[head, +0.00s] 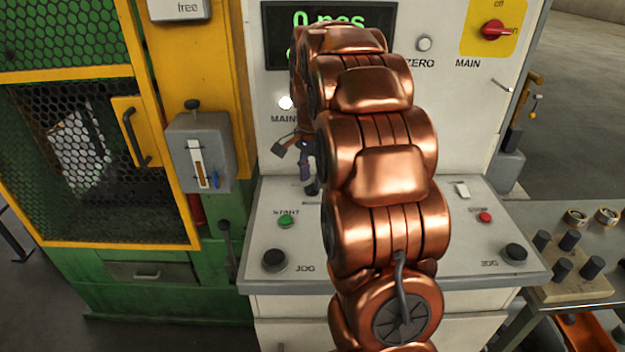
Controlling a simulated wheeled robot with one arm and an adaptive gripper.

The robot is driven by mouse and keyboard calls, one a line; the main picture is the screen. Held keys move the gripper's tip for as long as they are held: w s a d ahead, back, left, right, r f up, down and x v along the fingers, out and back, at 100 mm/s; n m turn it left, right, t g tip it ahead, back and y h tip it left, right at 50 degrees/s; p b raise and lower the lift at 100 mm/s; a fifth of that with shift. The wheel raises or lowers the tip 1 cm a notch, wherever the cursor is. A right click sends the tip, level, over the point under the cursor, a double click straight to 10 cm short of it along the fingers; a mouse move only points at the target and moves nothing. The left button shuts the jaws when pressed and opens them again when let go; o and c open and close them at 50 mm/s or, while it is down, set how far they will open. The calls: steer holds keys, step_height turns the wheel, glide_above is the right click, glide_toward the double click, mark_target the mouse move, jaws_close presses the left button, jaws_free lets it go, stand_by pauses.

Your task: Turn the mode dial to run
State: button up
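My copper-coloured arm rises across the middle of the head view and covers the centre of the control console (300,280). My gripper (304,158) shows only in part, as dark pieces at the left side of the arm, in front of the upright panel just above the sloping desk. Its fingertips are not clear, and I cannot tell whether it is open or shut. A dark upright piece (312,187) stands just below it; I cannot tell what it is. I cannot make out a mode dial; the arm may hide it.
A red MAIN switch (495,30) sits on a yellow plate. A lit white lamp (286,102) is on the panel. The desk has a green START button (286,221), a red STOP button (485,217) and black JOG knobs (274,260). A green-yellow cage (90,160) stands left.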

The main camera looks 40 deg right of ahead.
mark_target(312, 184)
step_height(312, 184, up, 10)
steer(key=shift+r, duration=0.25)
stand_by(0.3)
stand_by(0.5)
steer(key=s+a+f+n+g+p, duration=0.1)
steer(key=s+a+f+n+p, duration=0.15)
steer(key=s+a+n, duration=0.95)
steer(key=s+a+f+n, duration=0.2)
steer(key=s+a+f, duration=0.2)
steer(key=s, duration=0.5)
steer(key=s+a+f+n, duration=0.2)
steer(key=s+a+f, duration=0.2)
steer(key=s+a, duration=0.3)
steer(key=shift+s+a+n+g+p, duration=0.2)
steer(key=shift+s+n+g+p, duration=0.15)
steer(key=shift+s, duration=0.75)
steer(key=shift+d, duration=0.1)
